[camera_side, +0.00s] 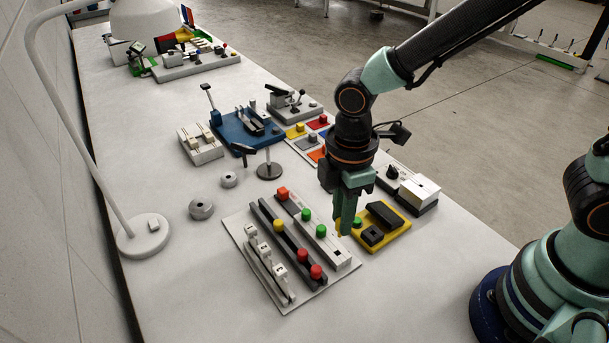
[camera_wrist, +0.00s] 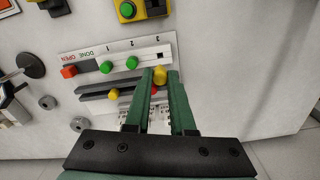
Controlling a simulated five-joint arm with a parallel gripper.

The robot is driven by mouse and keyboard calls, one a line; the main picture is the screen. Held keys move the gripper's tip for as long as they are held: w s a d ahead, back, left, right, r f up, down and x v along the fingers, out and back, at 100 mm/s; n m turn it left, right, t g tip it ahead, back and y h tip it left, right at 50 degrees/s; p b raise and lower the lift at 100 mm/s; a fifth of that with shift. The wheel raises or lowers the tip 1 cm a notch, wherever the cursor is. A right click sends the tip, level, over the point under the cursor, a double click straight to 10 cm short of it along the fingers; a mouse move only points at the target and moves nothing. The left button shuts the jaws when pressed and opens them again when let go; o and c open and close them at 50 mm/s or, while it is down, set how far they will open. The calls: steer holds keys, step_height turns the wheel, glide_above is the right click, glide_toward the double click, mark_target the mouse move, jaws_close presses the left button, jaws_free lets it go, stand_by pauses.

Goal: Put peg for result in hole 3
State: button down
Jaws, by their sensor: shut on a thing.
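My gripper (camera_side: 346,230) is shut on a yellow peg (camera_wrist: 160,75), which shows between the fingertips in the wrist view. It hangs by the right side of the peg board (camera_side: 290,297). The white strip (camera_wrist: 88,72) carries a red peg (camera_wrist: 69,72) at its left end and green pegs (camera_wrist: 106,67) (camera_wrist: 132,62) by labels 1 and 2. Hole 3 (camera_wrist: 160,55) shows as a dark, empty square just beyond the held peg. The dark rack (camera_side: 290,240) holds a yellow peg (camera_side: 277,225) and two red pegs (camera_side: 303,254) (camera_side: 316,271). The held peg's lower end is hidden.
A yellow box (camera_side: 395,236) with a green button stands close to the right of my gripper. Grey round parts (camera_side: 201,208) and a lamp (camera_side: 143,235) stand to the left. The table's front is clear.

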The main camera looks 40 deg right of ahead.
mark_target(340, 236)
steer(key=shift+f, duration=2.35)
steer(key=shift+f, duration=1.25)
steer(key=c, duration=0.7)
jaws_free()
steer(key=shift+r, duration=0.1)
step_height(340, 236, up, 12)
steer(key=d+r+m+t, duration=0.2)
steer(key=d+r+m, duration=0.1)
steer(key=d+m, duration=0.2)
steer(key=d+r+m+t, duration=0.1)
steer(key=d+r+m, duration=0.2)
steer(key=d+m, duration=0.2)
steer(key=d+r+m+t, duration=0.2)
steer(key=d+r+m, duration=0.1)
steer(key=d+m, duration=0.2)
steer(key=shift+d+r+t, duration=0.15)
steer(key=shift+d+r, duration=0.05)
steer(key=shift+d, duration=0.45)
steer(key=shift+d+r+t, duration=0.15)
steer(key=shift+d, duration=0.45)
